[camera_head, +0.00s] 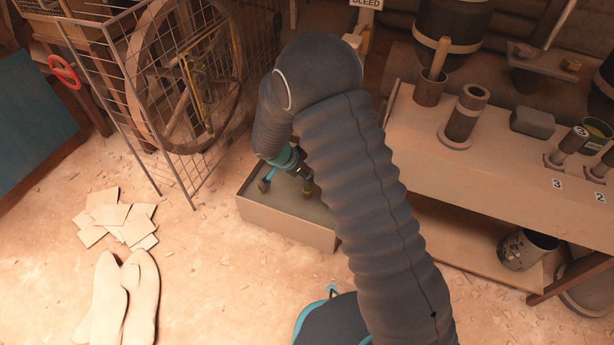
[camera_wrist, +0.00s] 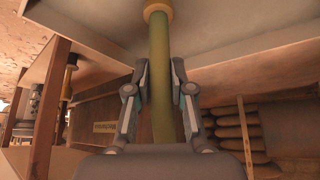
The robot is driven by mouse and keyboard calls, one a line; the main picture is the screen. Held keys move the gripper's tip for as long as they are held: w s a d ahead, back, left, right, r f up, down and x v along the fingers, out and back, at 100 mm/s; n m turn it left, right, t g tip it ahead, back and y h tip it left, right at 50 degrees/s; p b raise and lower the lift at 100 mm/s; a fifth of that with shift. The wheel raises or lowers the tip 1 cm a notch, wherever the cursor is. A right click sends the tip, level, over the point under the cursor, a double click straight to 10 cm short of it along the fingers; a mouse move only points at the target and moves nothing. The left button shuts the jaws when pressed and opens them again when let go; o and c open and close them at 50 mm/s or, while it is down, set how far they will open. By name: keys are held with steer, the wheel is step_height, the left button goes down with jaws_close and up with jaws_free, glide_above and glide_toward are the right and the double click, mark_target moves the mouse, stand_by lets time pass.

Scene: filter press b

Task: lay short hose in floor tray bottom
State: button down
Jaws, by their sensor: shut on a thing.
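The short hose (camera_wrist: 160,38) is olive green with a tan-orange end fitting at the top of the wrist view. It runs lengthwise between the fingers of my gripper (camera_wrist: 159,68), which is shut on it. In the head view my gripper (camera_head: 288,176) is over the grey-beige floor tray (camera_head: 285,224), pointing down at its open top. My arm hides the tray's right part and most of the hose. I cannot tell whether the hose touches the tray bottom.
A wire cage (camera_head: 140,95) with a large wheel stands left of the tray. A long bench (camera_head: 480,165) with cylinders is on the right, a bucket (camera_head: 526,248) beneath it.

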steer(key=shift+f, duration=0.75)
steer(key=c, duration=1)
jaws_free()
steer(key=shift+r, duration=0.35)
steer(key=p+v, duration=0.1)
steer(key=v, duration=1)
steer(key=shift+s+a+r, duration=0.15)
steer(key=shift+a+r, duration=0.05)
steer(key=shift+a, duration=0.05)
